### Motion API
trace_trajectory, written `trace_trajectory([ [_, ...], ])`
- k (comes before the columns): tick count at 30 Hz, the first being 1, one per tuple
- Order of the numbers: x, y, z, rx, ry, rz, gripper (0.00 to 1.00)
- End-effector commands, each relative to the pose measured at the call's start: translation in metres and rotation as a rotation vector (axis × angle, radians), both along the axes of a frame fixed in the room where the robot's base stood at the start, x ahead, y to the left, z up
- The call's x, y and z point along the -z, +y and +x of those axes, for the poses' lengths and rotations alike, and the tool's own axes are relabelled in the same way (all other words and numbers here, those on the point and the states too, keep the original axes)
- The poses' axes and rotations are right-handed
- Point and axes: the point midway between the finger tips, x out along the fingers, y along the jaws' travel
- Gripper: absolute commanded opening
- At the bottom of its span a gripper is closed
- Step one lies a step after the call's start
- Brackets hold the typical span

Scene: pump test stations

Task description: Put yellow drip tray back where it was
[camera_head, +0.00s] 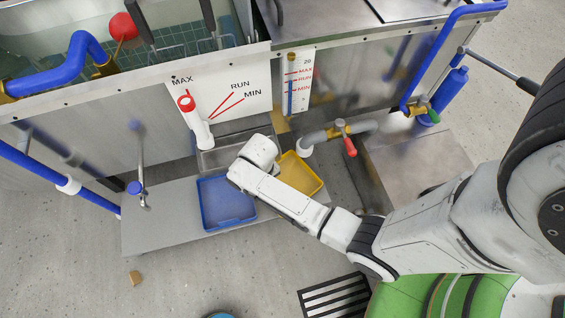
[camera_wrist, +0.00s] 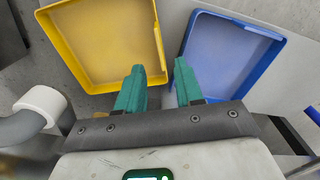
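The yellow drip tray (camera_head: 298,175) is a shallow square tray at the right end of the low grey platform, just right of a blue tray (camera_head: 227,202). My arm hides its left part in the head view. In the wrist view the yellow tray (camera_wrist: 105,45) fills the upper left, and the blue tray (camera_wrist: 228,50) stands at the upper right. My gripper (camera_wrist: 160,75) has its teal fingers apart, near the tray sides that face each other. The left finger overlaps the yellow tray's lower right corner in the picture. I cannot tell whether it touches. The fingers hide in the head view.
A pipe with a white end (camera_head: 305,147) and a red-handled valve (camera_head: 345,140) is close behind the yellow tray. The low platform (camera_head: 150,225) is bare at left. A small brown block (camera_head: 135,278) and a black slatted grate (camera_head: 335,297) lie on the floor.

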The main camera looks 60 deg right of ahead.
Motion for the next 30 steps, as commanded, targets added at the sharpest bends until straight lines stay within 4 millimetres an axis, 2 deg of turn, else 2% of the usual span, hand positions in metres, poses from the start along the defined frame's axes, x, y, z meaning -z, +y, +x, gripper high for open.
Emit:
trace_trajectory([
  [5,-0.016,0.009,-0.015,-0.044,-0.013,0.006,0.36],
  [8,-0.039,0.016,-0.036,-0.100,-0.030,0.010,0.36],
  [15,-0.111,0.020,-0.097,-0.252,-0.062,-0.007,0.36],
  [21,-0.154,0.016,-0.130,-0.336,-0.078,-0.029,0.36],
  [25,-0.165,0.015,-0.137,-0.356,-0.081,-0.035,0.36],
  [30,-0.166,0.014,-0.137,-0.358,-0.082,-0.036,0.36],
])
